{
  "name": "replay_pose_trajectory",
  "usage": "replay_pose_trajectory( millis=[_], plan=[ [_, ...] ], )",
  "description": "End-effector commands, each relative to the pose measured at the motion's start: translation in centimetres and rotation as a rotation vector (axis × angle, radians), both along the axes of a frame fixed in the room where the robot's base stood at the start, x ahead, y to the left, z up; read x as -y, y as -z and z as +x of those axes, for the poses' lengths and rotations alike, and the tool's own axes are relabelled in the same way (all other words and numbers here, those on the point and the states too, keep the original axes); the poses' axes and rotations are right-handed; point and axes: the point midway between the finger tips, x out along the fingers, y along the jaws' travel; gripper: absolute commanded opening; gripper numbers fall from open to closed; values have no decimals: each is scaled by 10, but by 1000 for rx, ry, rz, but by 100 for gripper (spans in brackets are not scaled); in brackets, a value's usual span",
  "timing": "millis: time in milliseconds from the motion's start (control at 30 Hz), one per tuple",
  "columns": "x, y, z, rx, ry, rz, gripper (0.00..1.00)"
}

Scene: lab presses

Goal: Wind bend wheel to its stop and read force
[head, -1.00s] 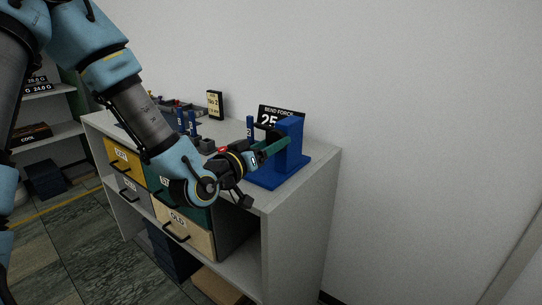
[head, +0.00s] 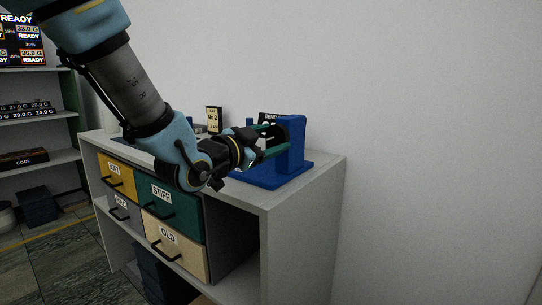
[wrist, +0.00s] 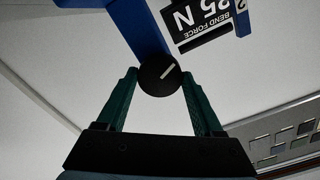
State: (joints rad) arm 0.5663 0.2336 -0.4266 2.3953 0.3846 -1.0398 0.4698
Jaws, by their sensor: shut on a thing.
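The bend wheel (wrist: 158,75) is a black round knob with a white line, slanting up to the right in the wrist view. My gripper (wrist: 159,82) has its green fingers shut on the wheel from both sides. In the head view my gripper (head: 281,141) reaches the blue press (head: 293,150) from the left, level with its upper part. The black force display (wrist: 208,25) appears upside down in the wrist view and reads BEND FORCE, 25 N, partly cut by the frame edge. In the head view the display (head: 267,118) is mostly hidden.
The press stands near the right end of a grey cabinet (head: 318,174), close to the wall. Below are drawers labelled STIFF (head: 172,210) and OLD (head: 174,246), among others. A small sign card (head: 214,119) stands behind my arm. Shelves (head: 38,116) are at far left.

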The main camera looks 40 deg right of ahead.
Motion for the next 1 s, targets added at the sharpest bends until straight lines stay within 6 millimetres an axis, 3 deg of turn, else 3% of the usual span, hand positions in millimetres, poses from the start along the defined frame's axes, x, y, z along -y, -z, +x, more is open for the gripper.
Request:
replay_pose_trajectory(
  millis=[400,967,1000],
  plan=[
    [0,3,1,197,-1,55,13],
    [0,1,1,228,-1,65,13],
    [-1,1,1,227,-1,64,70]
  ],
)
